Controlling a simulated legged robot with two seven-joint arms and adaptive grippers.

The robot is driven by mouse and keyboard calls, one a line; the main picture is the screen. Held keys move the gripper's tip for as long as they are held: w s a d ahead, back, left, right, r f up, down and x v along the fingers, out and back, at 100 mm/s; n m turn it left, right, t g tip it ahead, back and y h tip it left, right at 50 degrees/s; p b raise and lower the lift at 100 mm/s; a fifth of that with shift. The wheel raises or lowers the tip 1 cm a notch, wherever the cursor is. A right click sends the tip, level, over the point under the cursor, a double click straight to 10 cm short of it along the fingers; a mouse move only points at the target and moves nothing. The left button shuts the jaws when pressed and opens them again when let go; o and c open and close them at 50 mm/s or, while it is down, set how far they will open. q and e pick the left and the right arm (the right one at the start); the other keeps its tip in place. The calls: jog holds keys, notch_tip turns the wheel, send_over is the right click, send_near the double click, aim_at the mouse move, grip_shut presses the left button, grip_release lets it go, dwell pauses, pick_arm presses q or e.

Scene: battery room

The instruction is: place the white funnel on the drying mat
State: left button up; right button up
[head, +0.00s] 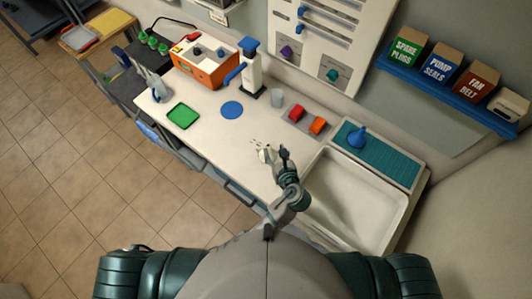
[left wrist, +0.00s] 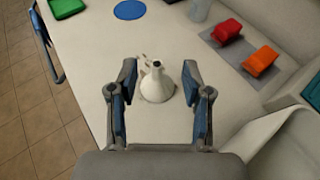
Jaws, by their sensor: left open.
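The white funnel (left wrist: 157,86) stands on the white worktop, wide end down and narrow spout up, in the left wrist view. My left gripper (left wrist: 159,76) is open, with one finger on each side of the funnel; I cannot tell whether either touches it. In the head view the left gripper (head: 273,156) is low over the worktop, left of the sink, and the pale funnel is hard to make out there. The teal drying mat (head: 402,171) lies behind the sink at the right, with a blue funnel (head: 356,138) on it. My right gripper is not in view.
The sink basin (head: 358,205) lies right of my gripper. A grey mat with red (head: 296,113) and orange (head: 318,125) pieces and a clear cup (head: 277,97) are behind. A blue disc (head: 232,109) and green tray (head: 183,115) lie left. Worktop between is mostly clear.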

pick_arm(q)
send_near(269, 149)
jog(key=x, duration=0.3)
jog(key=shift+w+a+f, duration=0.15)
jog(key=shift+w, duration=0.1)
jog(key=x, duration=0.7)
jog(key=shift+w, duration=0.3)
grip_shut()
